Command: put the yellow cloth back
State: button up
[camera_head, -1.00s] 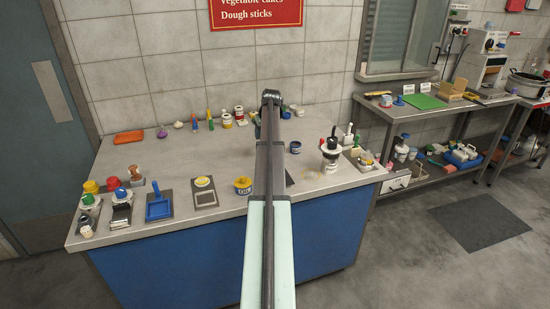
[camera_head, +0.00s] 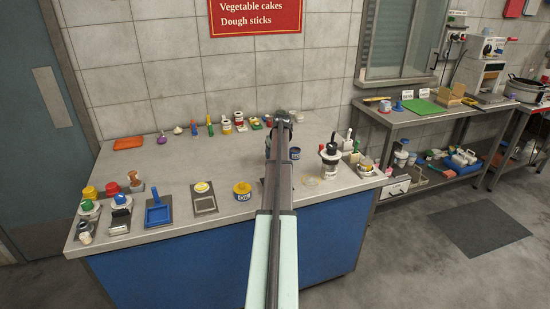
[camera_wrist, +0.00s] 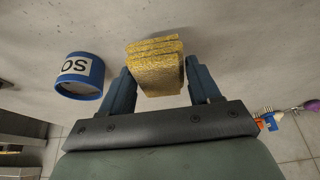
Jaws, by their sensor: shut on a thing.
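A folded yellow cloth (camera_wrist: 158,74) with a speckled surface is between the two dark blue fingers of my gripper (camera_wrist: 160,82) in the wrist view. The fingers are shut on its sides. The grey counter surface fills the background behind it; I cannot tell whether the cloth touches the counter. In the head view my arm hides the gripper and the cloth.
A blue tin with a white label (camera_wrist: 80,76) stands left of the gripper in the wrist view.

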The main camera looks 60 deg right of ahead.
jog(key=shift+f, duration=1.05)
jog(key=o, duration=1)
jog(key=shift+f, duration=0.15)
jog(key=v, duration=1.2)
